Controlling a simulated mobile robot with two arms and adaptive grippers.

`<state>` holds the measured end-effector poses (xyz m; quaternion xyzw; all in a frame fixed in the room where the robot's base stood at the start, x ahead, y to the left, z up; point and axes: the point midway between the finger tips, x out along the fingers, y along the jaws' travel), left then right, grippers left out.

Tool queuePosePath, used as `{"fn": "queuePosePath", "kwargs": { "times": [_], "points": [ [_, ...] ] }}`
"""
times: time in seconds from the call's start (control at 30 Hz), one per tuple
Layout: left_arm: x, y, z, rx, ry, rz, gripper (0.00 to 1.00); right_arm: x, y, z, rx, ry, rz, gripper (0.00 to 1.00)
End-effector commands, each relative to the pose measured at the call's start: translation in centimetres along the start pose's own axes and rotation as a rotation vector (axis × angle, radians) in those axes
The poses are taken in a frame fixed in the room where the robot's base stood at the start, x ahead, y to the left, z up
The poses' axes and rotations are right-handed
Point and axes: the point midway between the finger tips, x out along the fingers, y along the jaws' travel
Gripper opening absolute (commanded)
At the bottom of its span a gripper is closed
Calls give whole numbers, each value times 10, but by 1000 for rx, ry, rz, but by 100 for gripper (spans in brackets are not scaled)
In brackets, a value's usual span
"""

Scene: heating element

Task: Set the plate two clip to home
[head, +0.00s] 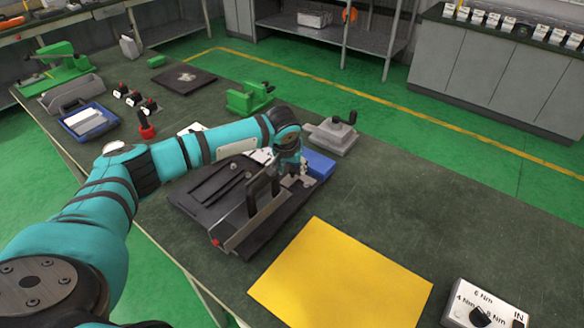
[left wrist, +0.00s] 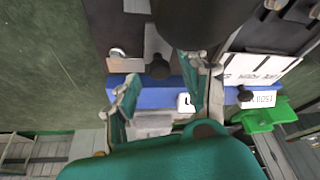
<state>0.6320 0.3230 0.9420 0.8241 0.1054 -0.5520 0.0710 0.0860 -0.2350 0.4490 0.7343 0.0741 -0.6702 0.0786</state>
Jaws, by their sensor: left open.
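The black plate fixture (head: 205,190) lies on the dark green bench, with a metal bar and a black upright handle (head: 262,190) along its front right side. My left gripper (head: 293,181) is over the fixture's right end, pointing down, beside the blue block (head: 319,165). In the left wrist view its fingers (left wrist: 163,100) are spread apart. A small black knob (left wrist: 158,68) and a metal clip piece (left wrist: 125,62) show near the fingertips; I cannot tell whether they touch. Which piece is the plate two clip is not clear. My right gripper is out of view.
A yellow sheet (head: 342,275) lies to the right of the fixture, and a torque selector box (head: 487,306) at the lower right. A grey block with a crank (head: 333,134) and a green clamp (head: 250,97) stand behind. The bench's right side is mostly clear.

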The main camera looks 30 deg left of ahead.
Motion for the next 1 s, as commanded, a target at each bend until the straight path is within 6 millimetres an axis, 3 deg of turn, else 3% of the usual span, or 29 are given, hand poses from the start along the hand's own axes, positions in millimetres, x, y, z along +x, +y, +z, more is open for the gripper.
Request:
{"fn": "queuePosePath", "kwargs": {
  "times": [0.3, 0.5, 0.67, 1.0],
  "points": [
    [-67, 0, -1, 1, 5, 1, 46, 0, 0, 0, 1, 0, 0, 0],
    [-97, -1, 0, 0, 2, -1, 46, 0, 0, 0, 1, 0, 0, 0],
    [-107, -1, 0, -1, 2, -1, 46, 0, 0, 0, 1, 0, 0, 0],
    [-108, -1, 0, 10, -1, -2, 46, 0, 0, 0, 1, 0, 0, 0]
  ]
}}
